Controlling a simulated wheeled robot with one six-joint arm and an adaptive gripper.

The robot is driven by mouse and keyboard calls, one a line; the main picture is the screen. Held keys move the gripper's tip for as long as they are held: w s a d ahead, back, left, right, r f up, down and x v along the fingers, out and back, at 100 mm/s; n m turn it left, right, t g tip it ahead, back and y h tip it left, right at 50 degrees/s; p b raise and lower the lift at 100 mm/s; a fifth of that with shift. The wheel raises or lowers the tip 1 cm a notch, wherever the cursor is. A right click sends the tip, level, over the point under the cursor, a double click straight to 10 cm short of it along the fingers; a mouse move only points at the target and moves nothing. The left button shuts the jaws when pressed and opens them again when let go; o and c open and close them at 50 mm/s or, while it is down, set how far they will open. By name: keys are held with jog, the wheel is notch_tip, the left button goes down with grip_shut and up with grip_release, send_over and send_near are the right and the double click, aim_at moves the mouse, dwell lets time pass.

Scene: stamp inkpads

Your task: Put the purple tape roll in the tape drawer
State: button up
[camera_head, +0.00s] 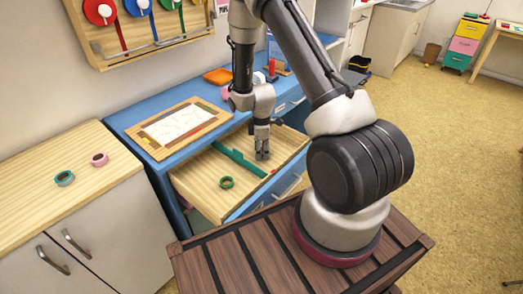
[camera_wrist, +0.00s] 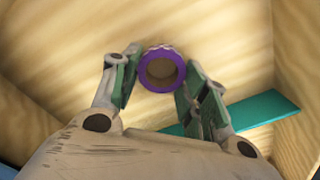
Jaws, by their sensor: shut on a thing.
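My gripper (camera_head: 262,153) points down into the open wooden drawer (camera_head: 203,184) of the blue desk, over the part beyond the green divider (camera_head: 238,162). In the wrist view, the purple tape roll (camera_wrist: 144,74) is between the fingertips of my gripper (camera_wrist: 161,68), which is shut on it. The pale wooden drawer floor is behind the roll; I cannot tell whether the roll touches it. The divider also shows at the right of the wrist view (camera_wrist: 255,110). The roll is hidden in the head view. A green tape roll (camera_head: 227,183) lies on the near side of the divider.
A framed sheet (camera_head: 183,123) and an orange item (camera_head: 218,76) are on the blue desktop (camera_head: 118,121). The drawer walls and divider stand close around my gripper.

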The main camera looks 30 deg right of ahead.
jog(key=shift+f, duration=0.1)
jog(key=o, duration=0.8)
jog(key=s+r+m+t, duration=0.1)
jog(key=s+r+m, duration=0.25)
jog(key=r, duration=1.25)
jog(key=s+r+m+t, duration=0.15)
jog(key=s+r, duration=0.25)
jog(key=r, duration=1.3)
jog(key=s+r+m, duration=0.2)
jog(key=s+r, duration=0.1)
jog(key=s, duration=0.3)
jog(key=s+r+m+t, duration=0.1)
jog(key=s+r+m, duration=0.2)
jog(key=s, duration=0.3)
jog(key=s+r+m, duration=0.3)
jog(key=s+r, duration=0.1)
jog(key=s, duration=0.3)
jog(key=shift+d+r+t, duration=0.2)
jog(key=shift+r+t, duration=0.15)
